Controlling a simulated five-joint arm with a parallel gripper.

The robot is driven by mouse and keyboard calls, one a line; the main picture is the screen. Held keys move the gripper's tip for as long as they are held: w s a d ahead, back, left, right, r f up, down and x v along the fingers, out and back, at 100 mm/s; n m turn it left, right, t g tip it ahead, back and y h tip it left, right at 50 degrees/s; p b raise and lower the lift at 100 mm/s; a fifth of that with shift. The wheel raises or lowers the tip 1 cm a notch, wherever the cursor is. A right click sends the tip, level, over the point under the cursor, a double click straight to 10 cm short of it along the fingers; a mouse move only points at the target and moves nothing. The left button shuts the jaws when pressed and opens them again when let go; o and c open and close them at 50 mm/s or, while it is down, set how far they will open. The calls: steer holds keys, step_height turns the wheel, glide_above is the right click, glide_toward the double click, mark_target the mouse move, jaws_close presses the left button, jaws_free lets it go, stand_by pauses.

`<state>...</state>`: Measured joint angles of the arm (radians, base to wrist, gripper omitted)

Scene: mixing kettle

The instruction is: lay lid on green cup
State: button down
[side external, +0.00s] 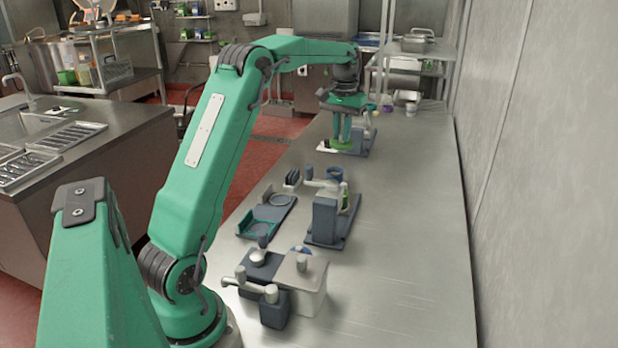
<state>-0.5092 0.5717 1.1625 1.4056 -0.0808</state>
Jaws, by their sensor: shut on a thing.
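My gripper (342,139) is at the far part of the steel table, pointing down, with its green fingers shut. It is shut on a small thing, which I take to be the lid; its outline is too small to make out. A green rounded thing (342,147), probably the green cup, shows right at and below the fingertips, over a dark blue-grey base. I cannot tell whether the lid touches the cup.
A purple cup (388,108) stands behind. The right side is clear.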

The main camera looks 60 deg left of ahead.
step_height(320, 180, down, 8)
steer(key=shift+f, duration=0.2)
steer(key=shift+f, duration=0.15)
steer(key=shift+f, duration=2.8)
steer(key=shift+d+f, duration=0.1)
steer(key=shift+f, duration=0.4)
stand_by(0.6)
steer(key=c, duration=1.3)
jaws_free()
steer(key=shift+o, duration=0.3)
steer(key=o, duration=0.4)
steer(key=shift+c, duration=0.2)
